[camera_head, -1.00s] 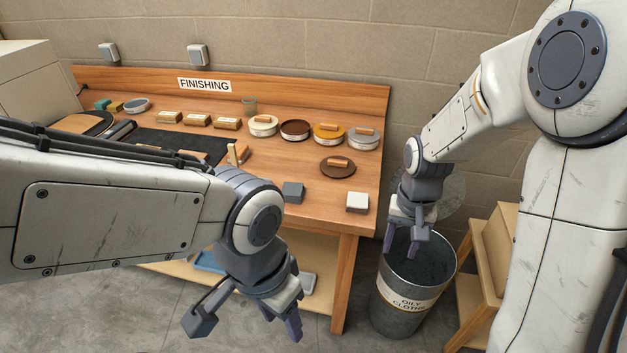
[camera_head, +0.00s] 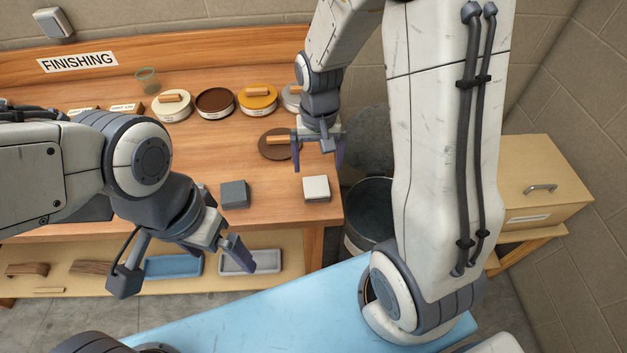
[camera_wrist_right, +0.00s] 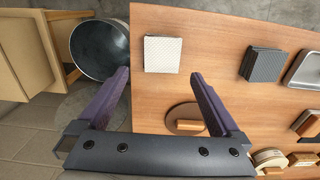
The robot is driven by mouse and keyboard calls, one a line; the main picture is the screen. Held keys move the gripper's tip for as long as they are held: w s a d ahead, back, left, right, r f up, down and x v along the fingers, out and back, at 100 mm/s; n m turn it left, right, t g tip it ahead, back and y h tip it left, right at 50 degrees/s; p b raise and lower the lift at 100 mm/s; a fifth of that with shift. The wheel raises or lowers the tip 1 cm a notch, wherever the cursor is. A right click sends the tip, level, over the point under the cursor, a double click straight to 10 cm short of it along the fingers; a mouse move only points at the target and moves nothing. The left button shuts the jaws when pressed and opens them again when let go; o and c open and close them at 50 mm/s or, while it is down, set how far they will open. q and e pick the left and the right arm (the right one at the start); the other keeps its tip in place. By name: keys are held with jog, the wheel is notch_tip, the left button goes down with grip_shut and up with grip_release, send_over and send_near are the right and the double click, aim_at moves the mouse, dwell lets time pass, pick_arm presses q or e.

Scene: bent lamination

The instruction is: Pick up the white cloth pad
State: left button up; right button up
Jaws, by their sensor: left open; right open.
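The white cloth pad (camera_head: 316,188) lies flat near the right front corner of the wooden bench. In the right wrist view the pad (camera_wrist_right: 162,54) lies beyond the fingertips, a little above and between them in the picture. My right gripper (camera_head: 318,168) is open and empty above the bench, just behind the pad; it also shows in the right wrist view (camera_wrist_right: 158,78). My left gripper (camera_head: 190,270) is open and empty in front of the bench, away from the pad.
A dark grey block (camera_head: 234,194) sits left of the pad. A brown round lid (camera_head: 272,146) with a wooden handle lies behind it. Several tins, including a yellow one (camera_head: 257,98), stand further back. A metal bin (camera_head: 372,200) stands right of the bench, partly hidden by my right arm.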

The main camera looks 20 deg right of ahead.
aim_at(316, 185)
notch_tip(316, 185, down, 3)
jog(key=shift+d+f, duration=0.15)
jog(key=shift+s+a+f+p, duration=0.1)
jog(key=shift+f+p, duration=0.1)
jog(key=shift+f, duration=0.7)
jog(key=shift+w+a+f+p, duration=0.1)
jog(key=shift+f+p, duration=0.1)
jog(key=shift+f, duration=0.65)
jog(key=shift+s+a+f+p, duration=0.1)
jog(key=shift+f+p, duration=0.1)
jog(key=shift+f, duration=0.7)
jog(key=shift+c, duration=0.3)
jog(key=c, duration=1.3)
jog(key=shift+r, duration=0.1)
